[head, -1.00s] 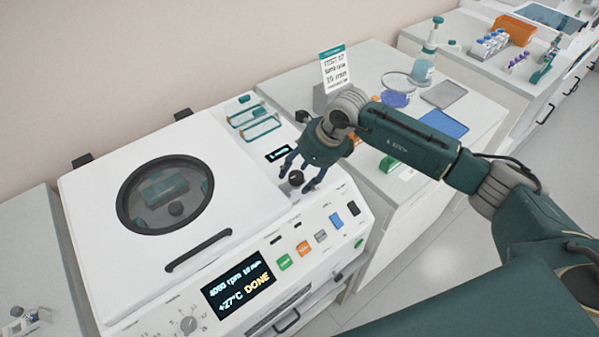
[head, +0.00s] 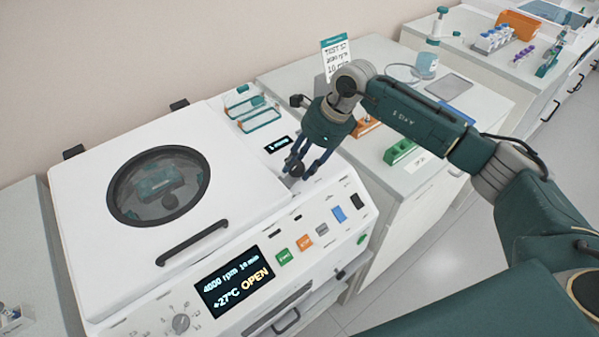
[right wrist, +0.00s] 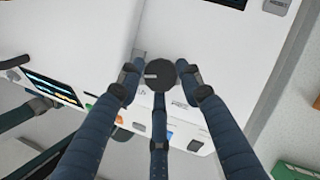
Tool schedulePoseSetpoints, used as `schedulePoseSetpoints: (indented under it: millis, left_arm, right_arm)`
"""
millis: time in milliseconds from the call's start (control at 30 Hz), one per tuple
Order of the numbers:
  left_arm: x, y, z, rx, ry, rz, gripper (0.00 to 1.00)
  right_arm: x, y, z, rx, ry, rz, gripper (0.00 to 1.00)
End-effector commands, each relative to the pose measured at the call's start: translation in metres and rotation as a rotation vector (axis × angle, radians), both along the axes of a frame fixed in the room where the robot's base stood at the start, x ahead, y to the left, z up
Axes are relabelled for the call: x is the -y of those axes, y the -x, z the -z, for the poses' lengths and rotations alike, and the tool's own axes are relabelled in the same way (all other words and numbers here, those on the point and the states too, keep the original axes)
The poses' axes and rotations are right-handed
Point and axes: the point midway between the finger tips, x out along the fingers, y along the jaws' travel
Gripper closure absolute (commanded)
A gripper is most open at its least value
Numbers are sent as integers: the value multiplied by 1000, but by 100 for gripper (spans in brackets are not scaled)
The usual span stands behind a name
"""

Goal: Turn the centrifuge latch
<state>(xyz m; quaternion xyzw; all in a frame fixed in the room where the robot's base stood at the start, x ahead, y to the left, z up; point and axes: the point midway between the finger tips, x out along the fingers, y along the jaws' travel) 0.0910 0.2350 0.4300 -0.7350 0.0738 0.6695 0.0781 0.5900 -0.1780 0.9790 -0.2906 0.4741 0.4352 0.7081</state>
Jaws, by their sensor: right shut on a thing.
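The centrifuge (head: 80,215) is a white box with a round window in its closed lid (head: 240,170). Its screen (head: 236,283) reads OPEN. The latch, a dark round knob (head: 296,169), sits on the top panel right of the lid. My right gripper (head: 297,166) reaches down onto the knob with its fingers closed around it. In the right wrist view the knob (right wrist: 160,75) lies between the fingertips of my right gripper (right wrist: 160,78), with a pale mark on its top. My left gripper is in neither view.
A dark lid handle (head: 192,242) runs along the lid's front edge. Glass-sided racks (head: 258,118) stand behind the knob. Bare floor lies at the lower right.

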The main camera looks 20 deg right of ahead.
Motion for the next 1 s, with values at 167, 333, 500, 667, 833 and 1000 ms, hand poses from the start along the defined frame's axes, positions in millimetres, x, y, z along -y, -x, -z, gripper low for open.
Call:
schedulePoseSetpoints:
  millis: [167,333,500,667,833,1000]
  left_arm:
    - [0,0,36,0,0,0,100]
    - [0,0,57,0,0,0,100]
    - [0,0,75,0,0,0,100]
    - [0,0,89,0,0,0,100]
    - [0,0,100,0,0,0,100]
    - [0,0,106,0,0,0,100]
  right_arm:
    - [3,-6,5,9,1,-160,91]
    - [3,-8,3,10,0,-321,91]
    - [2,-9,2,8,0,-482,91]
    - [2,-10,1,9,1,-634,91]
    - [1,-12,-1,9,1,-795,91]
    - [0,-13,-2,9,2,-947,91]
